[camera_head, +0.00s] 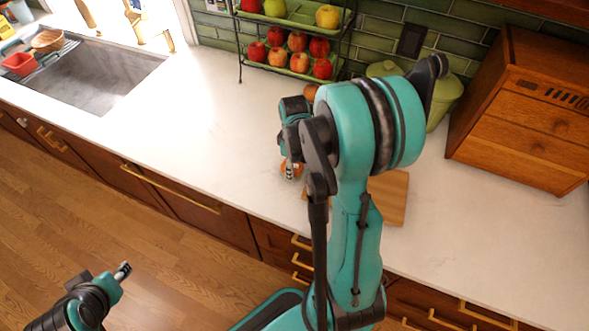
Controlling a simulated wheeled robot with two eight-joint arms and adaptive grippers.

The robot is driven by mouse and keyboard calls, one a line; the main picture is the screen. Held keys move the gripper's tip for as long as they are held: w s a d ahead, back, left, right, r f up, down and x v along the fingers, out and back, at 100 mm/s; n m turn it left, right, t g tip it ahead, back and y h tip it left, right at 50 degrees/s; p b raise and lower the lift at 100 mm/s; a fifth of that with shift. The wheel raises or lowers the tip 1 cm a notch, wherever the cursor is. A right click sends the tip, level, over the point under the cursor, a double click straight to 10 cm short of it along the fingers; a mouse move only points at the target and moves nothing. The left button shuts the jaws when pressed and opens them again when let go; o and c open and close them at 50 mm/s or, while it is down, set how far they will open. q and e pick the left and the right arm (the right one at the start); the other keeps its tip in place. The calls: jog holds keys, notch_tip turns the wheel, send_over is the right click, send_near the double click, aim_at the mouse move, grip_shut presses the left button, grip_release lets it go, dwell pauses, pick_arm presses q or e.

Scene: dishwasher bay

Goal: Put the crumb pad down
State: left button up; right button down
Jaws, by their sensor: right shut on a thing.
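My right gripper (291,170) is low over the white counter (205,125), left of the wooden board. It is shut on a small orange thing (284,169), which I take to be the crumb pad. Only its edges show around the fingers, and I cannot tell whether it touches the counter. My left gripper (122,271) is at the lower left, over the wooden floor and away from the counter. Its jaw opening is too small and turned too far to read.
A wooden board (393,203) lies partly behind my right arm. A two-tier rack (292,70) of apples, a green lidded pot (442,100) and a wooden bread box (520,120) stand at the back. A sink (90,75) is at the left. The counter between sink and gripper is clear.

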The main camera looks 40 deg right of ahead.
jog(key=shift+s+a+f+b, duration=0.1)
jog(key=shift+s+f+b, duration=0.1)
jog(key=shift+f+b, duration=0.25)
jog(key=c, duration=1.2)
grip_release()
jog(key=o, duration=0.3)
jog(key=shift+o, duration=0.2)
jog(key=shift+w+f, duration=0.1)
jog(key=shift+w, duration=0.05)
